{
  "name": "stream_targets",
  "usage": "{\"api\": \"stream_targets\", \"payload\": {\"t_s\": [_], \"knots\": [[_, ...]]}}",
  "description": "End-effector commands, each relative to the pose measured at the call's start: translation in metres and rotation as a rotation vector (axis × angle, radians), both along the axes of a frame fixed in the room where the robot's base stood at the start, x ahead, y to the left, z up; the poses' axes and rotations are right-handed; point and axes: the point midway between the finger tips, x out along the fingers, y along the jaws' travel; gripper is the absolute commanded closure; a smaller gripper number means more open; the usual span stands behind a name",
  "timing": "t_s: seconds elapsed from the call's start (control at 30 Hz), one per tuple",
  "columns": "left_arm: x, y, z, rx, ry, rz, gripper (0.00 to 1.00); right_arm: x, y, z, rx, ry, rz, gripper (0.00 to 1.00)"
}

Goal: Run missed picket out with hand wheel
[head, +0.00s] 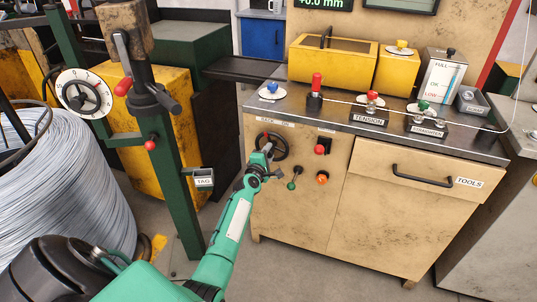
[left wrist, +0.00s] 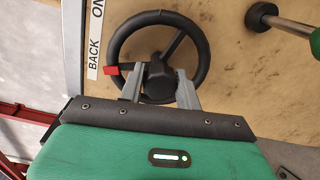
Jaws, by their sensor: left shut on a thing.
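The black hand wheel (head: 284,142) is on the front of the beige cabinet, under a label with the word BACK. In the left wrist view the wheel (left wrist: 160,17) shows its spokes, its dark hub (left wrist: 158,72) and a red mark at the left of its rim. My left gripper (head: 266,158) is at the wheel. Its two grey fingers (left wrist: 159,80) stand on either side of the hub, shut on it. My right gripper is not in view. I cannot make out a missed picket.
A red knob (head: 321,149), a green-knobbed lever (head: 292,185) and an orange button (head: 322,178) sit right of the wheel. A drawer marked TOOLS (head: 412,172) is further right. A green post (head: 176,165) with a TAG holder stands left, beside a wire coil (head: 60,190).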

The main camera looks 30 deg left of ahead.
Motion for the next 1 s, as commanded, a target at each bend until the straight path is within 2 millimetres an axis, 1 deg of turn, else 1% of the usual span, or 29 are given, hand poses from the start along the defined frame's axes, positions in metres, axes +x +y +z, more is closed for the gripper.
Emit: {"api": "stream_targets", "payload": {"t_s": [0.13,0.17,0.23,0.27,0.53,0.67,0.73,0.77,0.8,0.83,1.0], "knots": [[-0.001,0.0,-0.002,0.0,0.002,0.001,1.0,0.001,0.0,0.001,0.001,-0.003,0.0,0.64],[-0.001,0.0,-0.002,0.0,0.003,0.0,0.62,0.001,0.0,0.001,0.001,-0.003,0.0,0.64],[-0.001,0.0,-0.001,0.0,0.002,0.001,0.48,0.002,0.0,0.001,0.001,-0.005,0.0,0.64],[0.0,0.0,-0.001,0.0,0.002,0.001,0.45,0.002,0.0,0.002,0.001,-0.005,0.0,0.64],[-0.001,0.0,-0.001,0.001,0.001,0.0,0.45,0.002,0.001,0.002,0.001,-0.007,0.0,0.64],[-0.007,-0.002,0.0,0.001,0.001,0.0,0.45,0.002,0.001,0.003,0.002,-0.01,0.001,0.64],[-0.014,-0.004,0.0,0.001,0.002,0.0,0.45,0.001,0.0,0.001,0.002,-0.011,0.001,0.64],[-0.019,-0.005,0.0,0.001,0.002,0.0,0.45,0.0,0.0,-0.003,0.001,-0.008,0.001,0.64],[-0.025,-0.006,0.0,0.0,0.003,-0.001,0.45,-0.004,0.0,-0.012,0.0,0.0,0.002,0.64],[-0.031,-0.007,0.001,0.0,0.002,0.001,0.45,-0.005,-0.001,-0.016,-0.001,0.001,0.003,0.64],[-0.065,-0.015,0.001,-0.001,0.003,0.0,0.45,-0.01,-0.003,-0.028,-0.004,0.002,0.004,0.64]]}}
